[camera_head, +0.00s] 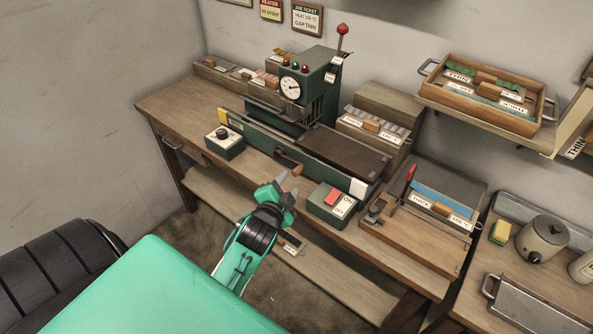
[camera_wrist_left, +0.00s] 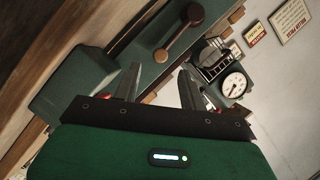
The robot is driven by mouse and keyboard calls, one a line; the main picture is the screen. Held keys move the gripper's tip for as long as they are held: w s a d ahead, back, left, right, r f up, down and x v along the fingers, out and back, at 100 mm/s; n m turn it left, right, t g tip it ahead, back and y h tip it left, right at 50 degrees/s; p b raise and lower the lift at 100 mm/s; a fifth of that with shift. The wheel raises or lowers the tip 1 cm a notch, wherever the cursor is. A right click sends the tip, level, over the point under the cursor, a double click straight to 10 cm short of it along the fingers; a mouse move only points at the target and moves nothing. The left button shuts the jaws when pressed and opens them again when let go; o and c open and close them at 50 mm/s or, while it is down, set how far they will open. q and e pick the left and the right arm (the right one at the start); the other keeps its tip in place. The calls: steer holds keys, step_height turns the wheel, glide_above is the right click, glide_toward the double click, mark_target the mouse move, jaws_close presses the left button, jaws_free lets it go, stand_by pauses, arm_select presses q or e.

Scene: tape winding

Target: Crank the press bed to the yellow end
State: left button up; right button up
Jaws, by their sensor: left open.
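The green press (camera_head: 308,85) with a round gauge stands on the wooden bench. Its long green rail runs from a yellow marker (camera_head: 223,117) at the left to a white marker (camera_head: 358,188) at the right. The dark flat bed (camera_head: 345,152) lies toward the white end. The crank (camera_head: 285,158) is on the rail's front, with its wooden knob (camera_head: 297,170) to the right; the crank also shows in the left wrist view (camera_wrist_left: 177,38). My left gripper (camera_head: 288,184) is open and empty, just in front of the knob and apart from it; its fingers (camera_wrist_left: 158,80) point toward the crank.
A green box with a black knob (camera_head: 223,142) and one with a red switch (camera_head: 331,202) stand in front of the rail, left and right. A wooden cutting board (camera_head: 420,222) with a red-handled lever is farther right. A wooden tray (camera_head: 487,90) sits on the shelf.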

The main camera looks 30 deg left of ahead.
mark_target(295, 174)
arm_select(q)
steer(key=x, duration=0.6)
steer(key=shift+w+a+p, duration=0.1)
steer(key=shift+w+p, duration=0.25)
steer(key=shift+w+a+f, duration=0.1)
steer(key=shift+w+f, duration=0.05)
steer(key=shift+w, duration=0.25)
arm_select(e)
steer(key=shift+s+a+r, duration=0.35)
steer(key=shift+s+a, duration=0.1)
steer(key=shift+a, duration=0.25)
steer(key=shift+d, duration=0.2)
arm_select(q)
jaws_close()
arm_select(e)
steer(key=shift+d, duration=0.35)
